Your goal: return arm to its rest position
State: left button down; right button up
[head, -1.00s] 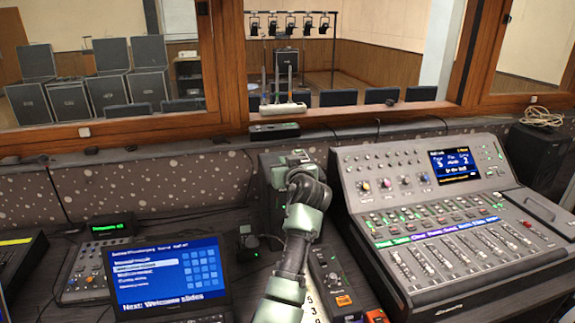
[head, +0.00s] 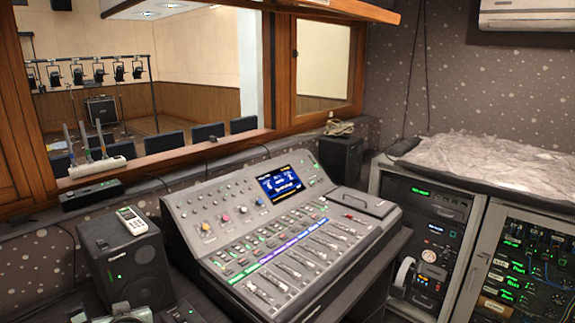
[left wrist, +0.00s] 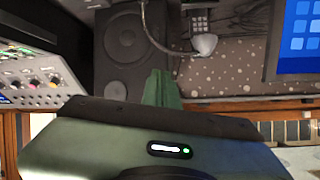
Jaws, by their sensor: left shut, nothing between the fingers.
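My left gripper (left wrist: 163,88) shows in the left wrist view as green fingers, shut and empty, in front of a dark speaker (left wrist: 122,45) and a speckled wall. In the head view only a small grey-green part, probably of my left arm, shows at the bottom left edge; the gripper itself cannot be made out there. The mixing console (head: 275,235) with its rows of faders and lit screen stands in the middle of the head view, apart from that part. Its knobs also show at the left of the left wrist view. My right gripper is not in view.
The black speaker (head: 125,262) stands left of the console with a white handset (head: 132,220) on top. Equipment racks (head: 425,235) stand at the right. A small speaker (head: 341,158) is behind the console. A window ledge runs along the back.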

pick_arm(q)
jog(key=s+d+f+m+g+h, duration=0.2)
jog(key=s+d+f+m+h, duration=0.15)
jog(key=s+d, duration=0.5)
jog(key=s+d+f+m+g+h, duration=0.2)
jog(key=s+d+f, duration=0.3)
jog(key=s, duration=0.7)
jog(key=s+d+f+m+g+h, duration=0.25)
jog(key=s+d+f, duration=0.3)
jog(key=s, duration=0.55)
notch_tip(320, 180, down, 27)
jog(key=s, duration=0.2)
jog(key=s+a+f+g, duration=0.2)
jog(key=s+f, duration=1.2)
jog(key=s, duration=0.2)
jog(key=shift+s+a+f, duration=0.15)
jog(key=shift+a+f, duration=0.05)
jog(key=shift+f, duration=0.05)
